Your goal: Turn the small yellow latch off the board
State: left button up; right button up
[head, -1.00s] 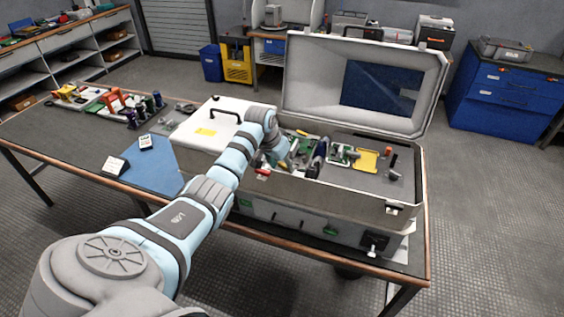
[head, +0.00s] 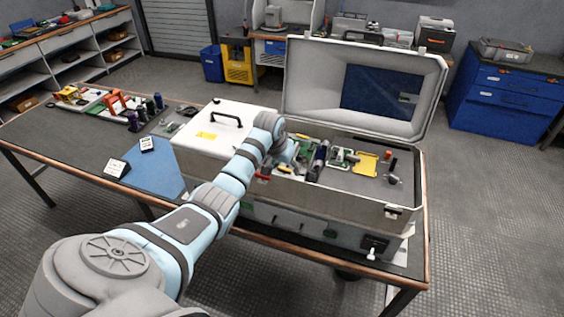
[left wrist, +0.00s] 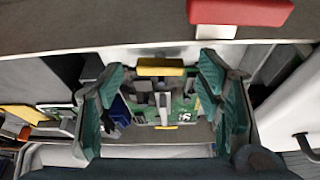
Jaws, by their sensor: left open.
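In the left wrist view, a green board (left wrist: 181,104) with grey parts on it lies between and beyond my fingers. A yellow bar (left wrist: 160,67) crosses its upper edge, and a smaller yellow piece (left wrist: 166,127) sits at its lower edge. I cannot tell for sure which of these is the latch. My left gripper (left wrist: 165,88) is open, one green-padded finger to each side of the yellow bar, with nothing held. In the head view, my left gripper (head: 294,156) is inside the open case, and my wrist hides part of the board. My right gripper is not in view.
The case wall (head: 318,190) stands close in front, with a red piece (left wrist: 240,12) near it. Dark cylinders (head: 318,160), another green board (head: 344,158) and a yellow plate (head: 367,162) lie to the right. The raised lid (head: 300,75) stands behind.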

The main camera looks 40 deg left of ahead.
pick_arm(q)
jog(key=v, duration=1.1)
jog(key=shift+s, duration=0.2)
